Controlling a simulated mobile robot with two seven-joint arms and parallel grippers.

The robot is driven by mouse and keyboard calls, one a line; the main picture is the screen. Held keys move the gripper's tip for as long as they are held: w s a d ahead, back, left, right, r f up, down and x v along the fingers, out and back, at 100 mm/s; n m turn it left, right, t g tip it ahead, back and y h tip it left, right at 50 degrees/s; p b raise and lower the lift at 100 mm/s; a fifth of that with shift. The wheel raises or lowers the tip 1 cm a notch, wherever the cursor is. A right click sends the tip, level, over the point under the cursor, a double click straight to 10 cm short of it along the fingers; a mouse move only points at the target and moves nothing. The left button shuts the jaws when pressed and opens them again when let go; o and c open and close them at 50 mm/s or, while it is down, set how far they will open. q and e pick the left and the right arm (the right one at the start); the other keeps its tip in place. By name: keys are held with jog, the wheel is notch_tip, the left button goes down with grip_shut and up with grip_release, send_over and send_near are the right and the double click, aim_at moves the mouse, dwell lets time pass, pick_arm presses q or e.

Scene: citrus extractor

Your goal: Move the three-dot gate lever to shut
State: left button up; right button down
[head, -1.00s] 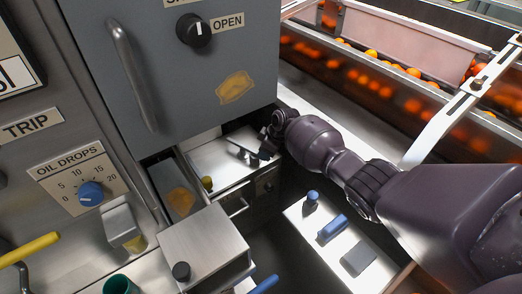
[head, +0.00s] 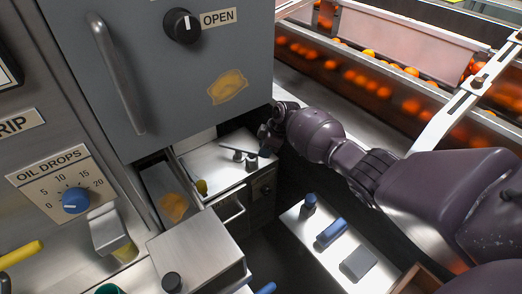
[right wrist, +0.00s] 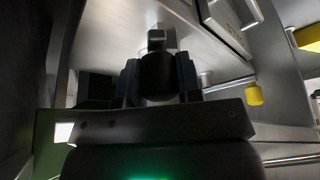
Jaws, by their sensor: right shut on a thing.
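A dark cylindrical grip (right wrist: 158,76) on a metal stem sits between the fingers of my right gripper (right wrist: 158,88) in the right wrist view. The gripper is shut on it. In the head view my right gripper (head: 268,138) is at the right edge of a bright metal deck under the grey cabinet. A thin grey bar (head: 236,150) with small dark posts lies on that deck, just left of the gripper. The gripper hides the grip in the head view. No three-dot mark is readable, so I cannot confirm which lever this is. My left gripper is out of view.
The grey cabinet door (head: 170,80) hangs close above the deck, with a knob (head: 182,26) beside the label OPEN. A conveyor with oranges (head: 380,70) runs behind my right arm. A bench with blue items (head: 331,231) lies below it. A yellow knob (right wrist: 254,95) shows right of the gripper.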

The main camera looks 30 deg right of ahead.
jog(key=shift+d+f, duration=0.15)
jog(key=shift+f, duration=0.05)
dwell(0.4)
jog(key=c, duration=0.9)
grip_release()
jog(key=shift+o, duration=0.6)
jog(key=shift+r, duration=0.1)
